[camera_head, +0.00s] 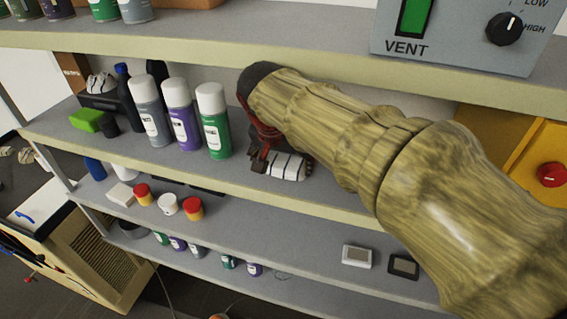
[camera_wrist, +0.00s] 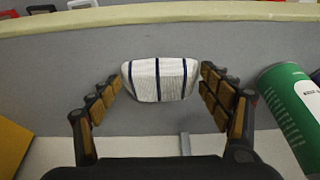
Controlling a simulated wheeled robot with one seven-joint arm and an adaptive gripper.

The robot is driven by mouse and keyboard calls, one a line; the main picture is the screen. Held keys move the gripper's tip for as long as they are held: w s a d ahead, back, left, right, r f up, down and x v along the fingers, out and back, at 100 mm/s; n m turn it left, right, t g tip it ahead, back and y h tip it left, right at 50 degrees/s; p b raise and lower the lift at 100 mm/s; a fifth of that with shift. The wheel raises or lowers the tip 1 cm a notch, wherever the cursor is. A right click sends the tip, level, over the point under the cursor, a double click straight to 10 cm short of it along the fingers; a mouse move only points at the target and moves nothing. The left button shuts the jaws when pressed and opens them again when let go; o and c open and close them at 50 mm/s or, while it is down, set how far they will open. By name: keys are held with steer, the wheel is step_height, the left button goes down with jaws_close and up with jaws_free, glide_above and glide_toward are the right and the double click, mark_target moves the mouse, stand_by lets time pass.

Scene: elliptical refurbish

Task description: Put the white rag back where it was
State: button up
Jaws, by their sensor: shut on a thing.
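The white rag with dark stripes (camera_head: 287,167) is at the middle shelf, near its front edge, right of the spray cans. In the wrist view the rag (camera_wrist: 160,80) sits between the two fingers of my gripper (camera_wrist: 163,77), which is shut on it. My gripper (camera_head: 268,160) is partly hidden behind my arm in the head view. I cannot tell whether the rag touches the shelf surface (camera_head: 330,189). A second white striped cloth (camera_head: 101,83) lies on a black object at the far left of the same shelf.
A green can (camera_head: 214,121) stands just left of my gripper, beside purple (camera_head: 181,115) and grey (camera_head: 150,112) cans. The green can (camera_wrist: 290,105) is close on the right in the wrist view. The upper shelf (camera_head: 230,42) is overhead. A green block (camera_head: 86,120) lies at left.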

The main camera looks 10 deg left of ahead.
steer(key=shift+s+f, duration=0.15)
steer(key=shift+s, duration=0.2)
steer(key=shift+f, duration=0.1)
steer(key=o, duration=0.5)
steer(key=shift+w+f, duration=0.1)
steer(key=shift+w, duration=0.05)
steer(key=o, duration=0.5)
